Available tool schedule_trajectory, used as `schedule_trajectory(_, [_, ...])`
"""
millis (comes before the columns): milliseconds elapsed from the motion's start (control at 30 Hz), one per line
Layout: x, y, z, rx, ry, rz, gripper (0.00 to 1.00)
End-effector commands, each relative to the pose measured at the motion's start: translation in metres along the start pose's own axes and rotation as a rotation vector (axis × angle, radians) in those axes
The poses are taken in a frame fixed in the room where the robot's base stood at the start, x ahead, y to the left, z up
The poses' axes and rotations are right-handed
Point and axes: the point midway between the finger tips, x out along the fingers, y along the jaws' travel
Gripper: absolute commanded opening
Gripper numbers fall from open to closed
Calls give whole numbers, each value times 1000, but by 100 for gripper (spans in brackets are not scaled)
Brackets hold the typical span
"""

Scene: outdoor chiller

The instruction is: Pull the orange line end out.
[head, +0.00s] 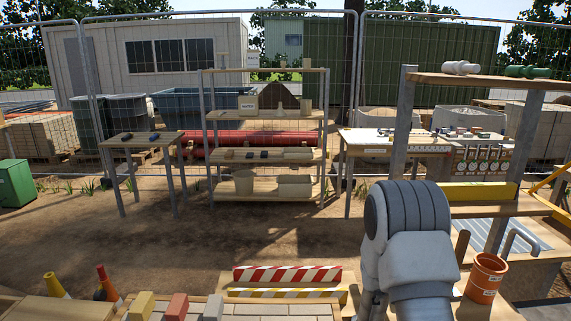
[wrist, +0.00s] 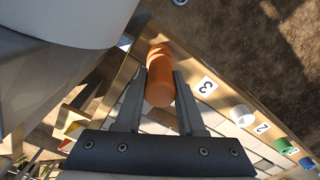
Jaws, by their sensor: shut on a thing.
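The orange line end (wrist: 160,80) shows in the wrist view as a rounded orange cylinder. My gripper (wrist: 160,78) is shut on it, with one dark finger on each side. It sits at a wooden board edge beside a plate marked 3 (wrist: 206,86). Whether the orange end is still seated or is free of its place cannot be told. In the head view my arm hides the gripper and the line end.
A white end (wrist: 242,115) sits near a plate marked 2, with a green end (wrist: 284,146) and a blue end (wrist: 306,163) further along. In the head view an orange bucket (head: 486,278) stands right of my arm, and a red-and-white striped bar (head: 288,274) lies left.

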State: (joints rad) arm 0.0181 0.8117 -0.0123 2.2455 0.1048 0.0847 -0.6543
Motion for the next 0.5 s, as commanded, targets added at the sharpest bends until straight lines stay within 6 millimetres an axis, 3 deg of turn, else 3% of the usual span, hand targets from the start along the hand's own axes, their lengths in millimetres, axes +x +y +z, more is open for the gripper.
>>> schedule_trajectory(500, [-31, 0, 0, -1, 0, 0, 0])
